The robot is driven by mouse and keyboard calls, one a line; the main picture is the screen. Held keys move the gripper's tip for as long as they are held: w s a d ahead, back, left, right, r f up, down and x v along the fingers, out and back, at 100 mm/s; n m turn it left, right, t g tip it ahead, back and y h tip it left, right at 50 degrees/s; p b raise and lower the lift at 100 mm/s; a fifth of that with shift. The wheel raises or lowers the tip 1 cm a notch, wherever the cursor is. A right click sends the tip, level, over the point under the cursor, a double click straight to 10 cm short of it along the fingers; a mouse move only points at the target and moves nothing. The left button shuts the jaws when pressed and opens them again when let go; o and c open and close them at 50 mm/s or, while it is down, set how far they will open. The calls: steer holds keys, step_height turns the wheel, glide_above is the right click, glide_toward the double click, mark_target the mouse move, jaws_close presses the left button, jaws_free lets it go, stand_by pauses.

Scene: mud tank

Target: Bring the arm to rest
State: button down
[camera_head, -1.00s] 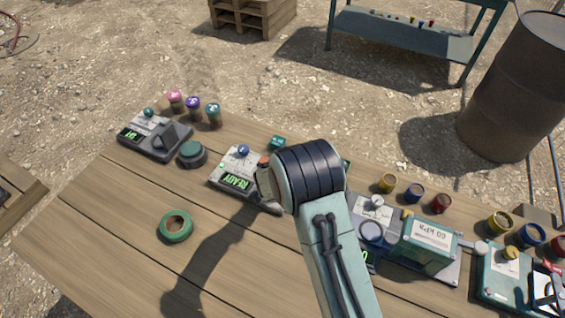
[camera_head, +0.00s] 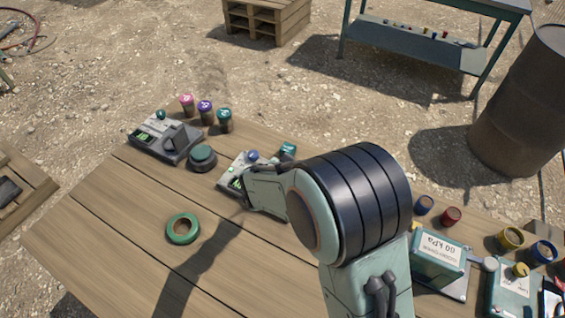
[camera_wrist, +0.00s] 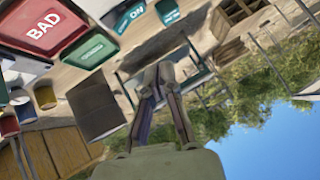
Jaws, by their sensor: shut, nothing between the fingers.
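My gripper (camera_wrist: 160,76) shows in the wrist view with its two dark fingers together at the tips and nothing held. It points outward, with sky and greenery beyond it. In the head view my arm rises from the bottom and bends left above the wooden table (camera_head: 105,225). The arm hides part of a grey device with a lit display (camera_head: 236,183), and I cannot make out the fingers there.
A green ring (camera_head: 183,229) lies on the table's left part. A grey device (camera_head: 165,140), a dark round pot (camera_head: 202,158) and several capped jars stand behind it. Instruments (camera_head: 440,262) and small pots fill the right. A rusty barrel (camera_head: 520,105) stands beyond.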

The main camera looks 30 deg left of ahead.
steer(key=shift+a+v, duration=0.2)
steer(key=shift+v, duration=0.75)
steer(key=w+d+r+m+t+h, duration=0.1)
steer(key=w+d+r+m, duration=0.1)
steer(key=w+d+r, duration=0.35)
steer(key=d+r+m+t+h, duration=0.1)
steer(key=d+r+m, duration=0.1)
steer(key=d+r, duration=0.55)
steer(key=d+r+m+h, duration=0.2)
steer(key=d+r, duration=0.2)
steer(key=d, duration=0.7)
steer(key=s+d+g, duration=0.3)
steer(key=s+d, duration=0.5)
steer(key=s, duration=0.1)
steer(key=s+a+f+n+g+y, duration=0.1)
steer(key=s+f+n+g, duration=0.3)
steer(key=s, duration=0.5)
steer(key=s+a+f+n+g, duration=0.1)
steer(key=s+f+n+g, duration=0.3)
steer(key=s, duration=0.6)
steer(key=shift+s+n+y, duration=0.3)
steer(key=shift+n+y, duration=0.1)
